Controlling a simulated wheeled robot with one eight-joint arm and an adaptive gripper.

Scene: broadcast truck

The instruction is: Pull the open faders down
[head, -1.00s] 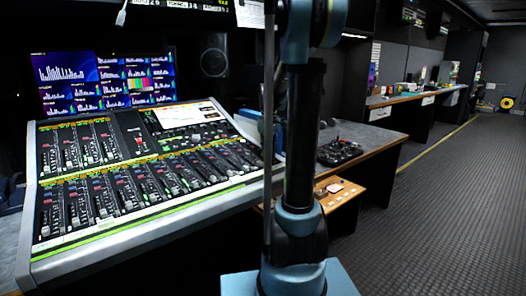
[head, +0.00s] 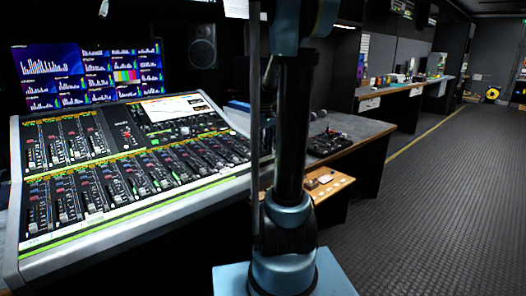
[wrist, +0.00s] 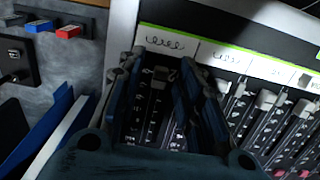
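The mixing console (head: 105,220) stands at the left in the head view, its sloped face covered with two banks of faders. In the wrist view my gripper (wrist: 165,65) is over one end of the console, its two fingers apart. A fader cap (wrist: 163,75) shows between the fingers, near the label strip (wrist: 190,47). I cannot tell whether the fingers touch it. More fader caps (wrist: 265,99) stand to the right at differing heights. My gripper is not visible in the head view.
Monitors (head: 88,75) stand behind the console. A small black control unit (head: 328,143) sits on the grey desk to the right, above a wooden panel with buttons (head: 325,183). A blue binder (wrist: 40,125) lies beside the console. The floor aisle (head: 440,200) at the right is clear.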

